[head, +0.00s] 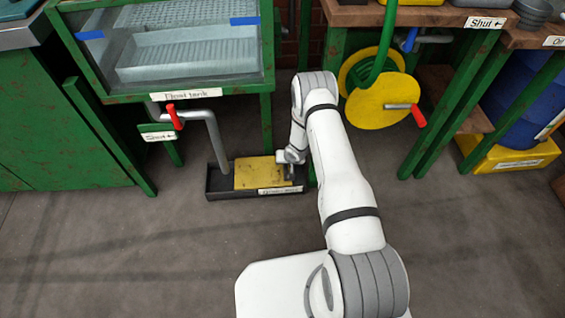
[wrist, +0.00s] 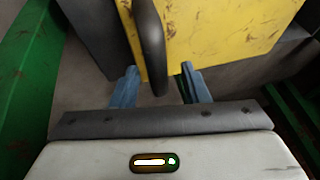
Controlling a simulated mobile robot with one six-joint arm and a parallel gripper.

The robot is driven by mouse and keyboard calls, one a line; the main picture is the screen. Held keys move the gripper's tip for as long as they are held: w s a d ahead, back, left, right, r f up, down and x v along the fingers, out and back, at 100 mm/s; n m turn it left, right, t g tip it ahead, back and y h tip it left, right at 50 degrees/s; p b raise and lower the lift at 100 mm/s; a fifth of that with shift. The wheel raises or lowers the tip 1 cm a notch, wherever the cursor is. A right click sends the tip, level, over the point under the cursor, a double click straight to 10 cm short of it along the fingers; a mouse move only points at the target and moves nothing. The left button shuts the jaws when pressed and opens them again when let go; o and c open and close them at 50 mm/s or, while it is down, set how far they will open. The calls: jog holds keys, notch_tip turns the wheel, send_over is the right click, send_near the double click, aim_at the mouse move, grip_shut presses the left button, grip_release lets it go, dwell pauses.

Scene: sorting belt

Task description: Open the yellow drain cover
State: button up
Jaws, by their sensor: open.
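The yellow drain cover (head: 257,176) lies on the dark drain box (head: 217,194) on the floor below the float tank, and looks flat. The cover also fills the top of the wrist view (wrist: 220,40). A dark curved handle (wrist: 152,48) stands at the cover's edge. My gripper (wrist: 160,84) is open, with its two blue-grey fingers on either side of the handle's end. No finger clearly touches the handle. In the head view my gripper (head: 287,172) is at the cover's right end, partly hidden by my wrist.
A grey pipe (head: 214,140) with a red lever (head: 174,116) comes down at the box's left. A green tank leg (head: 266,115) stands behind the box. A yellow hose reel (head: 385,105) hangs at the right. The floor in front is clear.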

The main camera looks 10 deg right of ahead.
jog(key=p+v, duration=0.3)
jog(key=v, duration=0.4)
jog(key=shift+s+r, duration=0.2)
jog(key=shift+r, duration=0.1)
